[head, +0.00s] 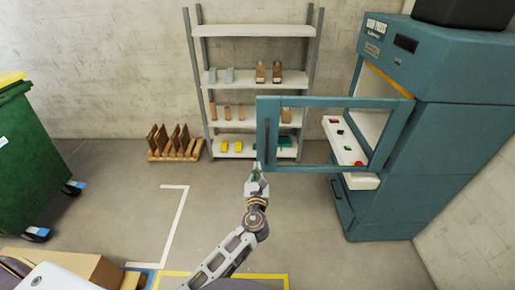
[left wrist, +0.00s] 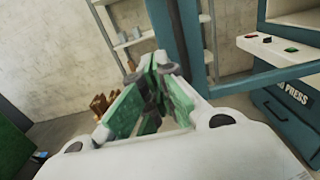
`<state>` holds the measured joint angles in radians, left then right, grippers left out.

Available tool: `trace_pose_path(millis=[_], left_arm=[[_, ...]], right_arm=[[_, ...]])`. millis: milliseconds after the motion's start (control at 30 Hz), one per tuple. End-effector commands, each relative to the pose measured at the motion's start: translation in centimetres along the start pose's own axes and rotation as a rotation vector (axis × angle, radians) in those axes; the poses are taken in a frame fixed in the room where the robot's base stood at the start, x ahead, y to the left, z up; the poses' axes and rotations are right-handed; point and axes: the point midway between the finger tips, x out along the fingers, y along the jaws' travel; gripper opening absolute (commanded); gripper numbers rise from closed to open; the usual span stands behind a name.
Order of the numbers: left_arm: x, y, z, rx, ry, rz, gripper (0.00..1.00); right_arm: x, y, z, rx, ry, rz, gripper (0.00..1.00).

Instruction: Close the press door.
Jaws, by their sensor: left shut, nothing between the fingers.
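The press (head: 460,90) is a tall teal machine at the right of the head view. Its door (head: 345,101), a teal frame with an open window, stands swung out to the left, with a dark vertical handle (head: 267,138) on its free edge. My left gripper (head: 256,172) is shut and empty by the door's lower free corner; I cannot tell whether it touches. In the left wrist view the green fingers (left wrist: 155,85) are together, with the door's teal upright (left wrist: 182,50) just beyond them. My right gripper is not in view.
A white control panel (head: 348,147) with buttons sits on the press. A grey shelf (head: 250,88) with bottles and boxes stands behind the door. A green bin (head: 35,145) is at the left. Brown boards (head: 175,143) stand by the wall. Floor between is clear.

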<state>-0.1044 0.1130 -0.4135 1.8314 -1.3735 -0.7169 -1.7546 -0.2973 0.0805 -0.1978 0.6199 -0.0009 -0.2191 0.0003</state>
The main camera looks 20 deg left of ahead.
Motion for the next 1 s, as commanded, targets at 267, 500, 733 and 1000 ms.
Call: trace_pose_path(millis=[267,500,733,1000], left_arm=[[0.2,0.0,0.0,-0.002,0.001,-0.001,0.00],[1.3,0.0,0.0,-0.003,0.000,-0.001,0.00],[3.4,0.0,0.1,-0.002,0.000,0.000,0.00],[6.0,-0.1,0.0,-0.003,0.000,0.000,0.00]], right_arm=[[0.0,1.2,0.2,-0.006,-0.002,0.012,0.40],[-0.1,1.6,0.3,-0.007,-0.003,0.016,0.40],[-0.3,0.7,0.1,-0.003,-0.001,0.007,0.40],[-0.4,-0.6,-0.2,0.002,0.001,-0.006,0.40]])
